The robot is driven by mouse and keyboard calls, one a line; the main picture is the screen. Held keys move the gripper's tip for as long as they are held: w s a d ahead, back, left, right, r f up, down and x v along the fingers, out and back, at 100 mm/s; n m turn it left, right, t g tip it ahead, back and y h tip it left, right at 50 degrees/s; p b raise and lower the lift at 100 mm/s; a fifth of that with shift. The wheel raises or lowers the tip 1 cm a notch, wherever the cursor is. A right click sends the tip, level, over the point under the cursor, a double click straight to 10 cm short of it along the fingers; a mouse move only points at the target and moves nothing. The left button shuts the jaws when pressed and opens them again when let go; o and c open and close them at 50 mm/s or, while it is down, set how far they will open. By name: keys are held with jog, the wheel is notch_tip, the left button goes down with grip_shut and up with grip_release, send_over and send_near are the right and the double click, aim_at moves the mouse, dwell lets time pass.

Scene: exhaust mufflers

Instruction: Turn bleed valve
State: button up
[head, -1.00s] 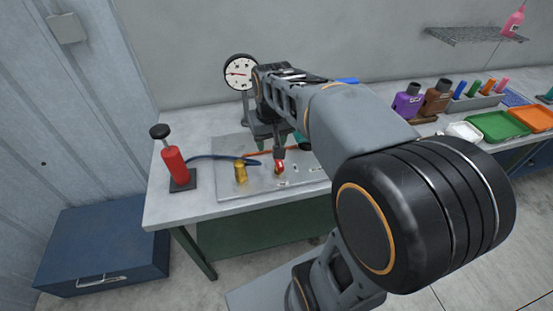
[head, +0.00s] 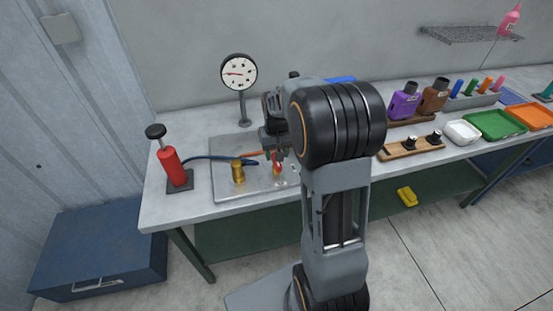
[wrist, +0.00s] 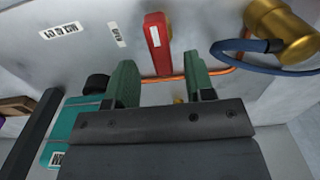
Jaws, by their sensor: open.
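The bleed valve's red lever (head: 277,165) stands on the metal plate on the bench, right of a brass fitting (head: 238,173). In the wrist view the red lever (wrist: 157,42) shows a white label and lies just beyond and between my fingertips. My gripper (wrist: 161,65) is open, with one green finger on each side of the lever's line, and nothing is visibly held. In the head view my gripper (head: 275,150) is just above the lever, partly hidden by my own arm. The exact gap to the lever is unclear.
A red hand pump (head: 171,166) with a blue hose stands at the left, the hose leading to the brass fitting. A dial gauge (head: 239,72) stands behind the plate (head: 225,150). An orange line passes behind the lever. Bottles, a wooden holder (head: 412,148) and trays are at the right.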

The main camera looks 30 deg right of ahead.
jog(key=shift+f, duration=1.7)
grip_shut()
